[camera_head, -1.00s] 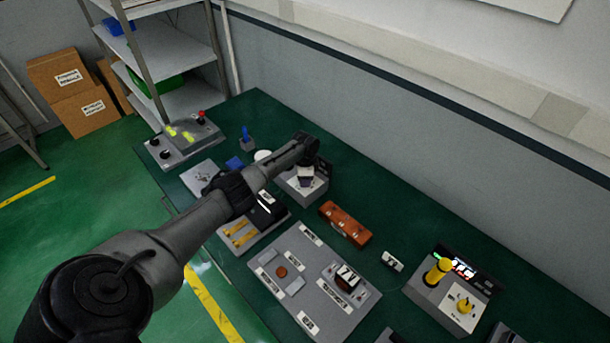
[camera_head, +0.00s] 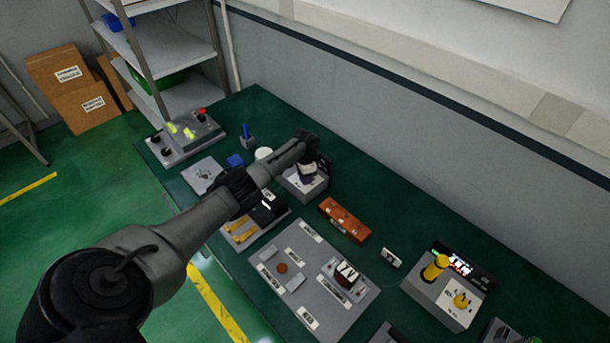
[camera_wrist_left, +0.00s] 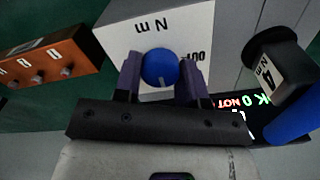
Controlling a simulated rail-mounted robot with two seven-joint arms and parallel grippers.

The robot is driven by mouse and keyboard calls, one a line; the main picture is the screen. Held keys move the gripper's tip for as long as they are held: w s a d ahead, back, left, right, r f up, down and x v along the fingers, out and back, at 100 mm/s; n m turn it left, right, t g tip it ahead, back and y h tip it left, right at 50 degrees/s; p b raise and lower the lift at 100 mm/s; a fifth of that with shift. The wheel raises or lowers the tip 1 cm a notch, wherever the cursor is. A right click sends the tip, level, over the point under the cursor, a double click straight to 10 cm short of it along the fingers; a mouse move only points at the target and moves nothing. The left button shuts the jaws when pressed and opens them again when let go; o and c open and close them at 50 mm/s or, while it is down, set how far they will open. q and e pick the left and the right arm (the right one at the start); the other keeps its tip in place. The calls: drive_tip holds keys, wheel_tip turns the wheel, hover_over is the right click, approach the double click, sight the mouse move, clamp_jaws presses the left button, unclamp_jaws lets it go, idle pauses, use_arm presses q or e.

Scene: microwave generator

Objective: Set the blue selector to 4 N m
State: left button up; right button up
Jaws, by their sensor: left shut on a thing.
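The blue selector (camera_wrist_left: 160,66) is a round knob with a pale pointer mark at its lower edge in the left wrist view. It sits on the pale face of a box (camera_wrist_left: 117,32), with "N m" printed upside down above it and another upside-down marking to its right. My left gripper (camera_wrist_left: 160,74) has one finger on each side of the knob and is shut on it. In the head view my left gripper (camera_head: 307,162) is over the grey box (camera_head: 305,191) and hides the knob. My right gripper is not in view.
An orange-brown block (camera_head: 344,220) stands close to the box. A grey panel (camera_head: 315,300) and a yellow-knobbed box (camera_head: 440,300) share the green bench.

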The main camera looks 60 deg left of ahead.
use_arm(q)
drive_tip(key=shift+r, duration=0.15)
drive_tip(key=o, duration=0.9)
drive_tip(key=shift+r, duration=0.3)
drive_tip(key=shift+r+p, duration=1.1)
drive_tip(key=shift+r, duration=5.4)
